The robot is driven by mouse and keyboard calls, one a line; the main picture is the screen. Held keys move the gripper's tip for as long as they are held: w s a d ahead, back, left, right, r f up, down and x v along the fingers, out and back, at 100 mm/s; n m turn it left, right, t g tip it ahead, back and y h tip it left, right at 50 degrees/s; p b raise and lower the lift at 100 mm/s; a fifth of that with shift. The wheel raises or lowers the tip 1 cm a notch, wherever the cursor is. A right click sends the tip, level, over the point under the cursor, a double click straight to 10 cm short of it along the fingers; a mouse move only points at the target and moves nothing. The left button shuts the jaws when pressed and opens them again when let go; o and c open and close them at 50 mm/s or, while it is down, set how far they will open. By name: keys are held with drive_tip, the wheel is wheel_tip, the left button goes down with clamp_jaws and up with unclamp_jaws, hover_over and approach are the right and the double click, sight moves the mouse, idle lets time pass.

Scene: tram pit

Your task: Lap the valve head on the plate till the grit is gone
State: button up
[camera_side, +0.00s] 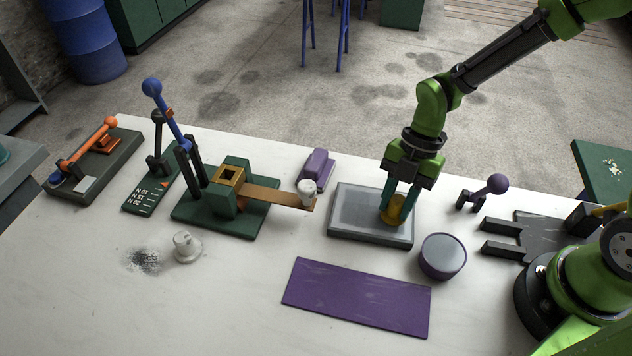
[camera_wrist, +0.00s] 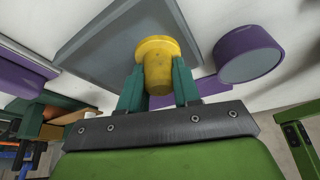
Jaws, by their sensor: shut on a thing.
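My gripper (camera_side: 401,200) is shut on a yellow valve head (camera_side: 394,212), with its teal fingers on either side of it. The valve head is at the right part of the grey lapping plate (camera_side: 365,207); whether it touches the surface I cannot tell. In the wrist view the valve head (camera_wrist: 160,74) sits between the fingertips (camera_wrist: 158,88), its wider round end toward the plate (camera_wrist: 105,58). The plate looks grey and slightly streaked in the side view. Grit on it is too fine to make out.
A purple round tub (camera_side: 442,257) stands close to the plate's right front corner. A purple mat (camera_side: 357,297) lies in front. A purple block (camera_side: 318,168), a green lever press (camera_side: 228,215) and a purple-knobbed piece (camera_side: 488,189) stand around. Dark grit (camera_side: 143,261) lies on the table beside a white knob (camera_side: 186,247).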

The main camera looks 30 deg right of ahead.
drive_tip(key=shift+w+a, duration=1.6)
drive_tip(key=shift+a, duration=0.15)
drive_tip(key=shift+w+a, duration=1.6)
drive_tip(key=shift+a, duration=0.15)
drive_tip(key=shift+s+d, duration=1.95)
drive_tip(key=shift+d, duration=0.2)
drive_tip(key=shift+s+d, duration=1.9)
drive_tip(key=shift+d, duration=0.2)
wheel_tip(320, 180, up, 8)
drive_tip(key=shift+a+r, duration=0.1)
drive_tip(key=shift+a, duration=0.1)
